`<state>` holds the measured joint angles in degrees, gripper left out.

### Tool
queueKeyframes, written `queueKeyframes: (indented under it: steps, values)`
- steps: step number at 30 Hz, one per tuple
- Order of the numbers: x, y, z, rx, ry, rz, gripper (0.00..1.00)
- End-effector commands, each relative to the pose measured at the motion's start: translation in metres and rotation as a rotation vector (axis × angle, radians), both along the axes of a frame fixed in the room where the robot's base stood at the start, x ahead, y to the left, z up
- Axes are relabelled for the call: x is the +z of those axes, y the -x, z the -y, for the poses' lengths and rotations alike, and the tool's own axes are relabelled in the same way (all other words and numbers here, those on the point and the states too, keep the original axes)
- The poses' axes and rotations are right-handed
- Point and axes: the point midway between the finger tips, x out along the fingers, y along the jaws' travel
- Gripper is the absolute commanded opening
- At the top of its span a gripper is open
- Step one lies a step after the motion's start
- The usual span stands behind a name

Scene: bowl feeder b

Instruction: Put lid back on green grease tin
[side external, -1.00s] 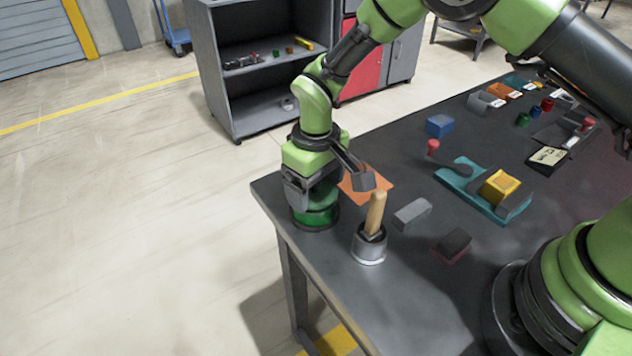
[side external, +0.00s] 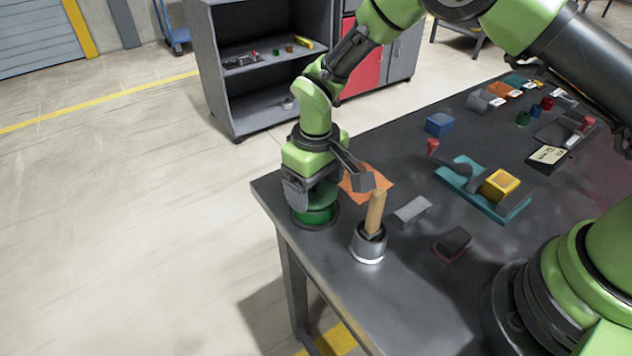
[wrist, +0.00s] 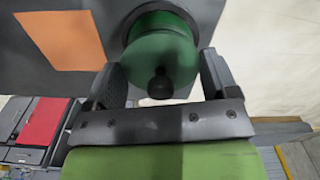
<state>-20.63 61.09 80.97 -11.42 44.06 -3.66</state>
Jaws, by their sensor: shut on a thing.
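The green grease tin (side external: 316,216) stands near the left corner of the dark table, on a dark round base. My gripper (side external: 314,190) is directly above it, pointing down, with its fingers close to the tin's top. In the wrist view the green lid (wrist: 152,58) with its black knob (wrist: 160,86) lies between the two fingers of my gripper (wrist: 160,72). The gripper is shut on the lid. The darker green tin (wrist: 160,18) shows just past the lid. Whether the lid touches the tin's rim I cannot tell.
A grey cup with a wooden handle in it (side external: 368,248) stands close to the right of the tin. An orange sheet (side external: 372,187) lies behind it. A grey block (side external: 412,211) and a teal tray (side external: 515,212) are farther right. The table edge is close on the left.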

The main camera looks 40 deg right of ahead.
Motion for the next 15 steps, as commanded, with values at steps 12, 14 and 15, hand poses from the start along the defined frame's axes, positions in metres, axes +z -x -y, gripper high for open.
queueKeyframes:
  steps: [12,14,15]
  values:
    - [-0.0002,-0.0001,0.0000,0.000,0.000,0.000,0.96]
    - [-0.0002,-0.0001,0.0000,0.000,0.000,0.000,1.00]
    - [-0.0002,-0.0001,0.0000,0.000,0.000,0.000,1.00]
